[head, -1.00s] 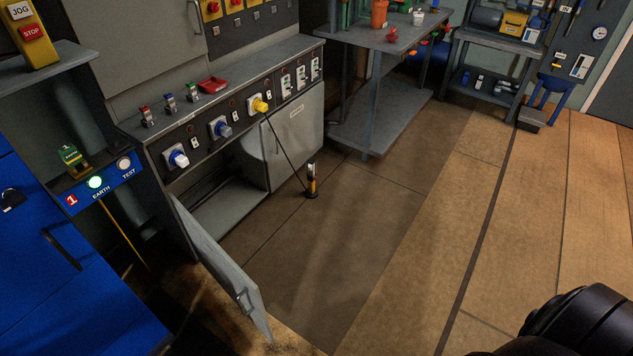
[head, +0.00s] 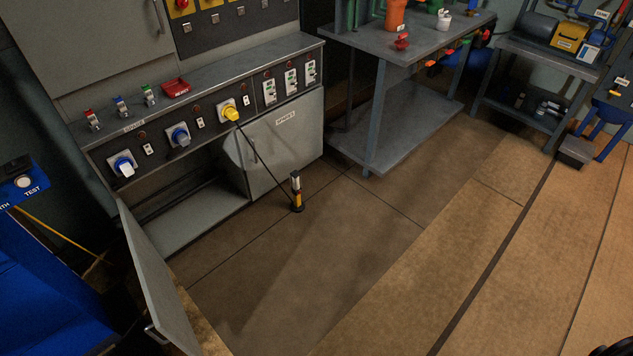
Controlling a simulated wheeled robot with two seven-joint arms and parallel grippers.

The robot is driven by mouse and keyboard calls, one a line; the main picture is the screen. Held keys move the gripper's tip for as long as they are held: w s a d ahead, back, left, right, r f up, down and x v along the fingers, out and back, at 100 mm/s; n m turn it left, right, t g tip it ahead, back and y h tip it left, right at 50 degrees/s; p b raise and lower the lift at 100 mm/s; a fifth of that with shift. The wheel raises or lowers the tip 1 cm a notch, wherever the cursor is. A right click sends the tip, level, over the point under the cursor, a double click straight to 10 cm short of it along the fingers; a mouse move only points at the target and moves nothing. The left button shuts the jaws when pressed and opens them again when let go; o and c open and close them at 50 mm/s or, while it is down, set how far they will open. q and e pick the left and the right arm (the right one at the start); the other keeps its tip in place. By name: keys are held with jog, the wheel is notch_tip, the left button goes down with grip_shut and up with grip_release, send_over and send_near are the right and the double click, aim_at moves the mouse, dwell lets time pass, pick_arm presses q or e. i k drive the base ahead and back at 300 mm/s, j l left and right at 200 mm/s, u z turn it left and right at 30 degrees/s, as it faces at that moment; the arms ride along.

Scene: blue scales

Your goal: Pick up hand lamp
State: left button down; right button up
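The hand lamp (head: 297,192) is a slim black and yellow lamp standing upright on the floor, in front of the grey cabinet. A dark cable runs from it up to the yellow plug (head: 230,113) on the cabinet's socket panel. No gripper shows in the head view. A dark piece at the bottom right corner is too cut off to identify.
The cabinet's left door (head: 157,285) hangs open over the floor; its right door (head: 287,142) is shut. A blue unit (head: 40,290) stands at the left. A grey workbench (head: 420,35) stands behind the lamp to the right. The floor (head: 350,270) before the lamp is clear.

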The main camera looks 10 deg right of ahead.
aim_at(298, 206)
jog(key=i+l, duration=0.25)
jog(key=i, duration=0.15)
jog(key=i+l, duration=0.25)
jog(key=i, duration=0.15)
jog(key=i+l+z, duration=0.1)
jog(key=i+l, duration=0.15)
jog(key=i, duration=0.15)
